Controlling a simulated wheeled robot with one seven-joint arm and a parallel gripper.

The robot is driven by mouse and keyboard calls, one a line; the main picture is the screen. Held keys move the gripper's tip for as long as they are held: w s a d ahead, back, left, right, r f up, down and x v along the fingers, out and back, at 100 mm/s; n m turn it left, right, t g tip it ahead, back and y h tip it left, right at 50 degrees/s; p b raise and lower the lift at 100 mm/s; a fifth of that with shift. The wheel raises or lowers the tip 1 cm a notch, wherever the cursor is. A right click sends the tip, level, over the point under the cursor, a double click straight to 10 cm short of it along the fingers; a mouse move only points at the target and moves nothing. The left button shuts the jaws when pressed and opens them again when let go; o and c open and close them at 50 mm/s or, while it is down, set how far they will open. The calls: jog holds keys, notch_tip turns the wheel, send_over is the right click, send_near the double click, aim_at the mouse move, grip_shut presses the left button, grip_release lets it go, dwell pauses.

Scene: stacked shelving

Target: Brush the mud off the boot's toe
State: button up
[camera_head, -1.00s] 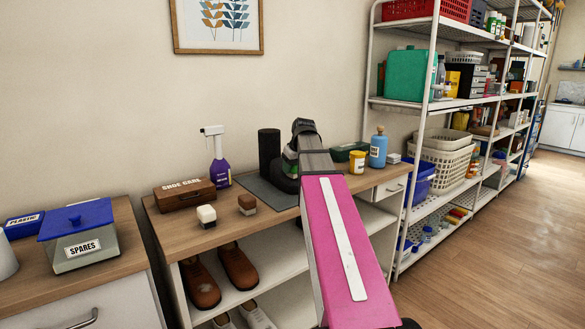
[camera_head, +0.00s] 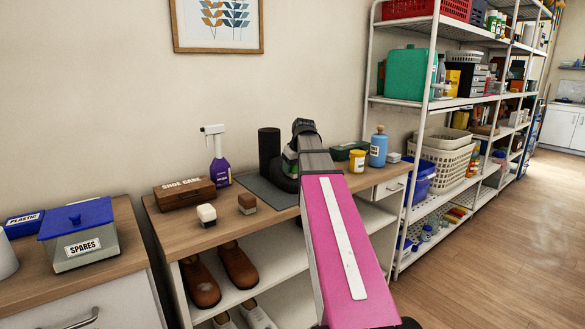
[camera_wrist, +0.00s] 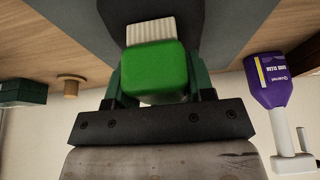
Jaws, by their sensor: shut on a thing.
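My gripper (camera_wrist: 157,85) is shut on a green-backed brush (camera_wrist: 153,68) with pale bristles, which point away from the wrist. In the head view my arm reaches over the bench, and a bit of green shows beside the arm's end (camera_head: 291,160). The black boot (camera_head: 268,147) stands on a dark grey mat (camera_head: 262,192), its shaft upright at the back. Its toe area is low beside my gripper and partly covered by the arm. I cannot make out the mud, or whether the bristles touch the toe. The mat also shows in the wrist view (camera_wrist: 85,20).
Right of the arm stand a yellow jar (camera_head: 357,161), a blue bottle (camera_head: 378,148) and a green box (camera_head: 345,151).

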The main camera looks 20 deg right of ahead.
jog(key=shift+s, duration=0.7)
jog(key=shift+w, duration=0.55)
jog(key=shift+w+f, duration=0.2)
jog(key=shift+w, duration=0.35)
jog(key=shift+c, duration=1.1)
jog(key=shift+w+r, duration=0.15)
jog(key=shift+w, duration=0.45)
jog(key=shift+s+r, duration=0.1)
jog(key=shift+s, duration=1.6)
jog(key=shift+w+f, duration=0.25)
jog(key=shift+w, duration=0.8)
jog(key=shift+c, duration=0.7)
jog(key=shift+w, duration=0.75)
jog(key=shift+s+a+r, duration=0.1)
jog(key=shift+s, duration=1.65)
jog(key=shift+w+f, duration=0.25)
jog(key=shift+w, duration=0.9)
